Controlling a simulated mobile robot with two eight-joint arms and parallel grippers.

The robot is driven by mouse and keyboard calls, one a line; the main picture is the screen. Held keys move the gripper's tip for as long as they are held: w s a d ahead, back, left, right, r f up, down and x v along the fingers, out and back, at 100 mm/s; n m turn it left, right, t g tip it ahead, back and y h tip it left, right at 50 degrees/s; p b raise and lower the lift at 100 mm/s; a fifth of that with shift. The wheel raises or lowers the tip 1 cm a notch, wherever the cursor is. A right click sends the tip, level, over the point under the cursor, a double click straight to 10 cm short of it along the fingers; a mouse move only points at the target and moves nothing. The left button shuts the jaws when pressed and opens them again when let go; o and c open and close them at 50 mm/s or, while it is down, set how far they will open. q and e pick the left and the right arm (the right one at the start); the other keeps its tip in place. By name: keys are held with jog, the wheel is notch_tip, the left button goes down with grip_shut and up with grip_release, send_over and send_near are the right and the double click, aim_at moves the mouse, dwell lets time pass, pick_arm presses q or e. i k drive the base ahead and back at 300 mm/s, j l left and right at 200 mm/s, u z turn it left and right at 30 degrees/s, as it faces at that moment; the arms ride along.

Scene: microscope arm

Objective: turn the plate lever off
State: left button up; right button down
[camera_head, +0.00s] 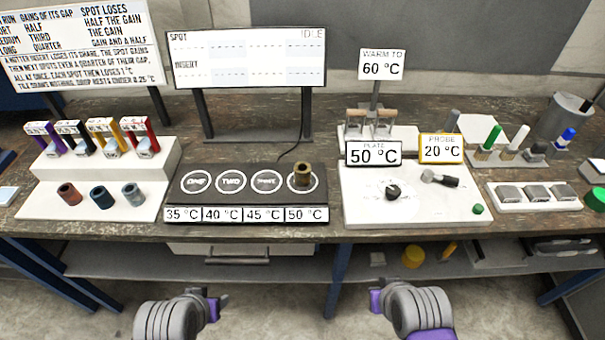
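A white instrument panel (430,207) stands on the bench right of centre. A dark lever (446,180) with a pale pivot lies on it, its black handle pointing right. A small black knob (393,191) sits left of it inside a faint dial. I cannot tell which one is the plate lever. The plate display (373,153) behind them reads 50 °C. My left gripper (221,302) and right gripper (376,297) are low in front of the bench, well short of the panel. Their fingertips are too small and turned to show whether they are open.
A black four-spot tile (256,170) holds a brass insert (302,175) on its right spot. The probe display (440,149) reads 20 °C. A stand with coloured holders (105,165) is at left. A shelf runs below the bench.

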aim_at(427, 176)
jog(key=z, duration=1.2)
